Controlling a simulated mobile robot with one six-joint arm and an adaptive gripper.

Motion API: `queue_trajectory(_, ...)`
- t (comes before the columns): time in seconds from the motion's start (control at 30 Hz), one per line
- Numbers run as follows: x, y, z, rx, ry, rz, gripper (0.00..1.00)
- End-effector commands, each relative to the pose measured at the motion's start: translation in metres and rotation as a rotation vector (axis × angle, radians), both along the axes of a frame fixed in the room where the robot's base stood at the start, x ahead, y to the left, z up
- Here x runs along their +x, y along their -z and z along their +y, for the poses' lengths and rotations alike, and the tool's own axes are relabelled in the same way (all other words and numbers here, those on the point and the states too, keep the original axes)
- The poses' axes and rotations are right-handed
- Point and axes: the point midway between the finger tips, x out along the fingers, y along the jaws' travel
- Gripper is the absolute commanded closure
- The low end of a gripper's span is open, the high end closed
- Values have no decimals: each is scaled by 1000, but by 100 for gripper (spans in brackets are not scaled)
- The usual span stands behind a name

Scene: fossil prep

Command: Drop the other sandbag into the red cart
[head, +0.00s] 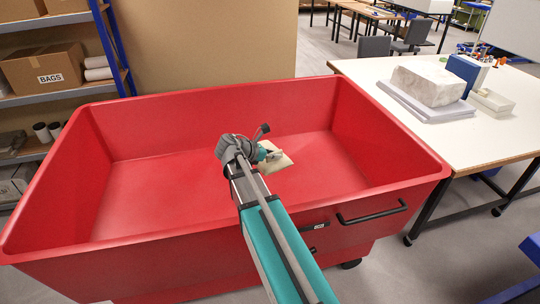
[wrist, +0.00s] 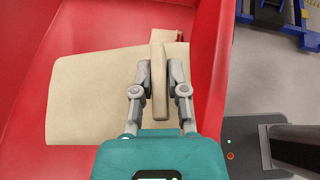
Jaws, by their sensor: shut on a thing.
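The red cart (head: 115,190) is a deep open bin that fills the middle of the head view; its red wall also shows in the wrist view (wrist: 208,75). My gripper (head: 270,152) is inside the cart's outline, over its opening. In the wrist view my gripper (wrist: 159,80) is shut on a raised beige ridge of a sandbag (wrist: 95,90). The flat beige sandbag shows below the gripper in the head view (head: 276,165). Whether it touches the cart floor, I cannot tell. A small beige piece beyond the fingers may be part of another bag; its link is hidden.
A white table (head: 470,140) right of the cart bears a pale stone block (head: 428,85) and a white tray (head: 492,101). A blue shelf (head: 60,97) with a box labelled BAGS (head: 45,68) stands at the left. The visible cart floor is otherwise bare.

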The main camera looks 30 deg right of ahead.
Motion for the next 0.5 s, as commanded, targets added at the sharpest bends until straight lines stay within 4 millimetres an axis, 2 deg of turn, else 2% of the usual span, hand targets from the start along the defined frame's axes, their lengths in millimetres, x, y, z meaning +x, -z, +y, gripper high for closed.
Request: queue_trajectory(0.5,4,-1,10,-4,-18,-2,100)
